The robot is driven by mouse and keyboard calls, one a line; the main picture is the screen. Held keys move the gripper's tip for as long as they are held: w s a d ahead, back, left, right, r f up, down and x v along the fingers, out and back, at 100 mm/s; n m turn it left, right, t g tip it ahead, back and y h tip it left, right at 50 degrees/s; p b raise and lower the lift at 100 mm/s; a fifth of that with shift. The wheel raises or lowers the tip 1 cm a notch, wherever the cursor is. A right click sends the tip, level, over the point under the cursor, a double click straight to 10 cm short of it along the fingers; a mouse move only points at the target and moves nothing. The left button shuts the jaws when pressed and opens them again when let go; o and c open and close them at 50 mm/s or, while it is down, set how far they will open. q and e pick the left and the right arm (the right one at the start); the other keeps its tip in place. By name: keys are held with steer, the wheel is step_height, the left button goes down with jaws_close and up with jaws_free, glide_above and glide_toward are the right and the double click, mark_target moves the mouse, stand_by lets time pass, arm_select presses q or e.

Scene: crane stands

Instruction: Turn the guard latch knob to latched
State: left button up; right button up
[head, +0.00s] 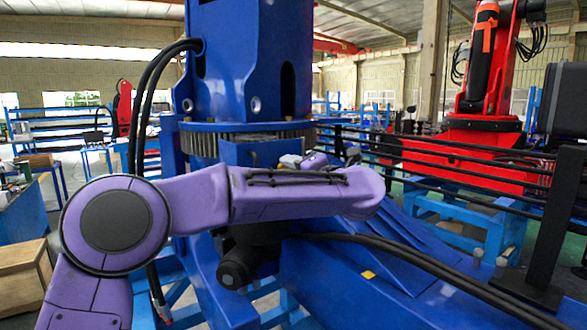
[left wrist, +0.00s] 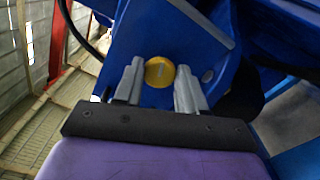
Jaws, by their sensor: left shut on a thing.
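The guard latch knob (left wrist: 160,72) is a round yellow disc on a blue panel (left wrist: 160,35) in the left wrist view. My left gripper (left wrist: 159,78) has one grey finger on each side of the knob and is shut on it. The knob's face is too small to read its turned position. In the head view, a small part of my left gripper (head: 291,160) shows behind my purple forearm, against the blue machine. My right gripper is not in view.
The blue machine column (head: 250,60) with a toothed ring (head: 200,140) stands close in front. Black cables (head: 420,268) run over its blue base. Black rails (head: 450,165) and a red robot arm (head: 485,90) stand to the right. A wooden box (head: 25,275) sits at the lower left.

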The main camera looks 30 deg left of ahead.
arm_select(q)
steer(key=shift+m+p, duration=0.95)
steer(key=shift+m, duration=1.15)
steer(key=shift+f, duration=0.1)
steer(key=o, duration=1)
steer(key=b+v, duration=0.4)
steer(key=v, duration=0.6)
steer(key=shift+s+d, duration=0.1)
steer(key=shift+d, duration=0.05)
